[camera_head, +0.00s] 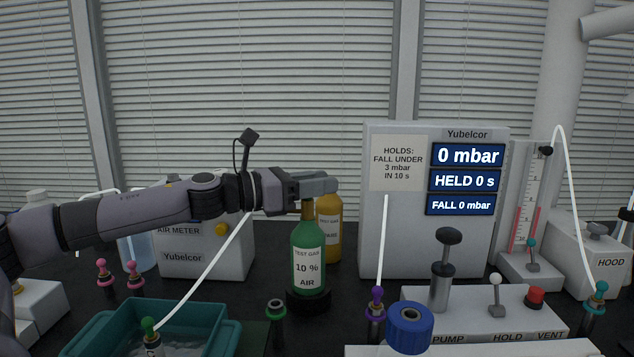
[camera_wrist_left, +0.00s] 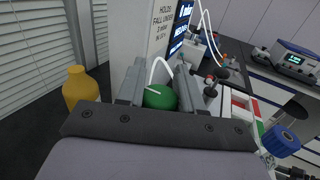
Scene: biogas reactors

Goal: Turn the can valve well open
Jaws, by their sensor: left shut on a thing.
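The green can (camera_head: 308,262), labelled "TEST GAS 10 % AIR", stands upright in a dark round base on the bench. My left gripper (camera_head: 322,185) is level over its top, shut on the can valve, which the fingers hide in the head view. In the left wrist view my left gripper (camera_wrist_left: 160,92) has one finger on each side of a round green top (camera_wrist_left: 159,97) with a pale line on it. How far the valve is turned cannot be told. My right gripper is not in view.
A yellow can (camera_head: 329,230) stands close behind the green one. The Yubelcor panel (camera_head: 377,235) reads 0 mbar, HELD 0 s, FALL 0 mbar. The air meter (camera_head: 205,255) is behind my arm. A teal tub (camera_head: 205,317), a pump (camera_head: 440,290) and a blue cap (camera_head: 410,330) stand in front.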

